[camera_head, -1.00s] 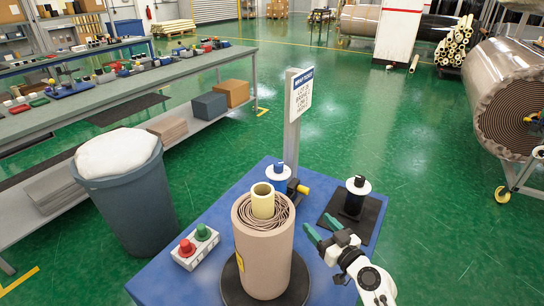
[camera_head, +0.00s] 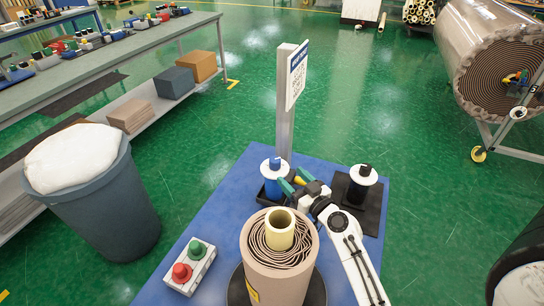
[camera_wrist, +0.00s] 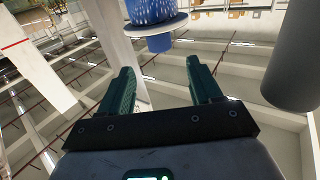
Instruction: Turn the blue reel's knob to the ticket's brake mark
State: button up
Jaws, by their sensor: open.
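The blue reel (camera_head: 273,184) stands upright on a dark base on the blue table, with a white top flange and a small blue knob (camera_head: 275,162) on top. My gripper (camera_head: 286,180) is open at the reel's right side, its green fingers pointing at it. In the wrist view, the blue reel (camera_wrist: 152,11) and its knob (camera_wrist: 159,44) show beyond the open fingers (camera_wrist: 162,75), between them sideways; nothing is held. The white ticket (camera_head: 297,74) hangs on a grey post behind the reel, seen at a steep angle. I cannot read its brake mark.
A black reel (camera_head: 360,187) with a white flange stands on a dark plate to the right. A large wrapped roll (camera_head: 279,262) stands in front. A box with red and green buttons (camera_head: 190,267) is at left. A grey bin (camera_head: 98,209) stands beside the table (camera_head: 208,215).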

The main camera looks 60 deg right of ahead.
aim_at(278, 164)
jog(key=p+x, duration=0.2)
jog(key=x, duration=0.7)
jog(key=shift+w+d, duration=0.15)
jog(key=shift+w, duration=0.2)
jog(key=c, duration=1)
